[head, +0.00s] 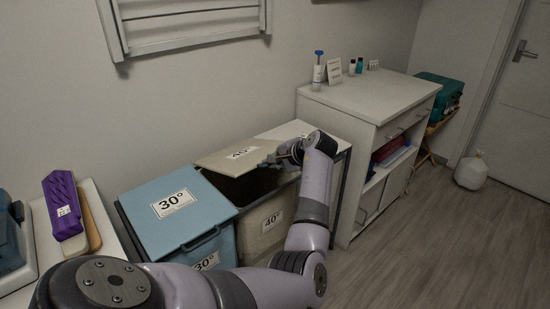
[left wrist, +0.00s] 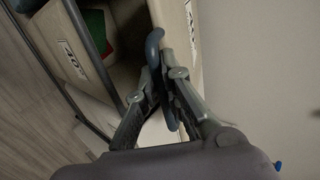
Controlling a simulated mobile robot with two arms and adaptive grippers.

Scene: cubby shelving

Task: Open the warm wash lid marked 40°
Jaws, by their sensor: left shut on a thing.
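The beige 40° lid (head: 228,158) is tilted up from its bin (head: 258,232), which also has a 40° label on its front. A dark gap into the bin shows under the lid. My left gripper (head: 284,155) is at the lid's front edge. In the left wrist view its fingers (left wrist: 165,80) are shut on the grey loop handle (left wrist: 154,46) of the lid (left wrist: 181,22). That view also shows the bin's open inside, with red and green cloth (left wrist: 94,25) in it. My right gripper is not in view.
A blue 30° bin with its lid (head: 172,210) shut stands just left. A white cabinet (head: 365,98) with bottles on top stands to the right. A purple item (head: 62,205) lies on a surface at far left.

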